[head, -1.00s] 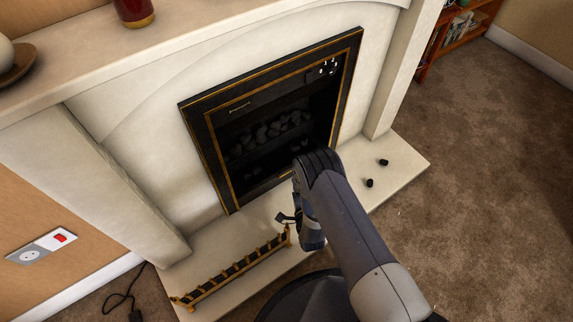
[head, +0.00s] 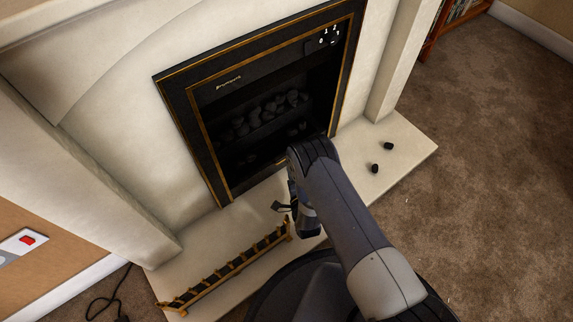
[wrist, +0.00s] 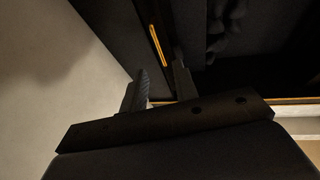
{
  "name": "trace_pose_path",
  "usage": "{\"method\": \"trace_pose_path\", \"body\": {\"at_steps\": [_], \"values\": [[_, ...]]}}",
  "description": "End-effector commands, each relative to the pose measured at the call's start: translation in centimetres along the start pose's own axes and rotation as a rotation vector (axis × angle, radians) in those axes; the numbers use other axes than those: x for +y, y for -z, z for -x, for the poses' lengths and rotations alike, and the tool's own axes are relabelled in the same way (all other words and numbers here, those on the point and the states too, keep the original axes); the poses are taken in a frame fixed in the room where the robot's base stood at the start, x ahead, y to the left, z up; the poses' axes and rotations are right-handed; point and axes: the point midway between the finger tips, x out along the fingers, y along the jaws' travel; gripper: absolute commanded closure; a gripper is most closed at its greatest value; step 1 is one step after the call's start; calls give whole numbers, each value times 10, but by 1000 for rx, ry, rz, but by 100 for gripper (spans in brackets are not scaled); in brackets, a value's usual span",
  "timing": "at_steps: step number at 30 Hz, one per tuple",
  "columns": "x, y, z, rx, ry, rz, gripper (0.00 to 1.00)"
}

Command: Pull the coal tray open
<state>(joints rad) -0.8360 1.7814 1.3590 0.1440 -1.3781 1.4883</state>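The dark fireplace insert (head: 178,100) with its gold trim holds a bed of grey coals (head: 268,112). The coals also show at the top of the wrist view (wrist: 228,22). A short brass bar handle (wrist: 158,44) is on a dark panel in the wrist view, probably the coal tray's front. My gripper (head: 282,207) is low in front of the insert in the head view. In the wrist view my gripper (wrist: 161,70) has its two fingers apart. The handle is just beyond the gap between the fingertips; I see no contact. My arm hides part of the insert's lower right in the head view.
A black and gold fender (head: 228,270) lies on the pale hearth (head: 405,155), left of my arm. Two small black lumps (head: 388,146) (head: 375,168) lie on the hearth at right. Brown carpet (head: 480,200) is clear on the right. A cable (head: 108,300) lies at lower left.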

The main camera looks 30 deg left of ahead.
Motion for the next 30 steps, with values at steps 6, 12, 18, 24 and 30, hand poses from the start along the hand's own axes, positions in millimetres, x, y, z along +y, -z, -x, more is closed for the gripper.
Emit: {"method": "trace_pose_path", "body": {"at_steps": [6, 12, 18, 24, 30], "values": [[3, 0, -32, 1, 4, -1, 72], [2, 0, -60, 1, 4, 0, 72], [0, 0, -72, 0, 1, 0, 72], [-1, 0, -72, 0, 1, 0, 72], [-1, 0, -72, 0, 1, 0, 85]]}}
